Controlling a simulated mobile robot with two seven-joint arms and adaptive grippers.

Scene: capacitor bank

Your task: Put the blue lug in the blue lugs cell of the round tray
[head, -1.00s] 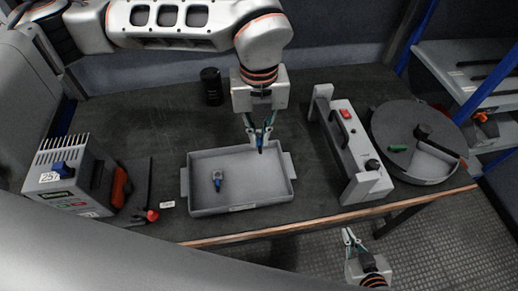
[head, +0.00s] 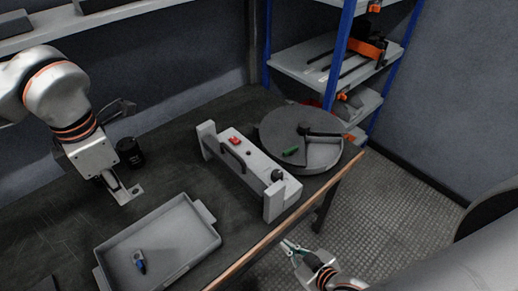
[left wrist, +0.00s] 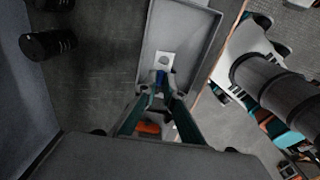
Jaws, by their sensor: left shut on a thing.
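My left gripper (head: 112,182) is shut on a blue lug, with its pale flat tongue and hole (head: 131,192) sticking out past the fingertips. The left wrist view shows the held lug's blue sleeve (left wrist: 160,78) between the fingers. The gripper is behind and left of the grey rectangular tray (head: 205,246). A second blue lug (head: 139,262) lies in that tray. The round tray (head: 271,128) stands at the back right, with a dark cover and one open pale section (head: 322,156). Cell labels cannot be read. My right gripper (head: 290,246) is off the table's front edge; its jaw gap is unclear.
A grey fixture (head: 240,165) with raised ends, a handle and a red switch stands between the two trays. A green piece (head: 291,151) and a black handle (head: 320,132) are on the round tray's cover. A black cylinder (head: 130,152) stands behind my left gripper. Shelves are at the back right.

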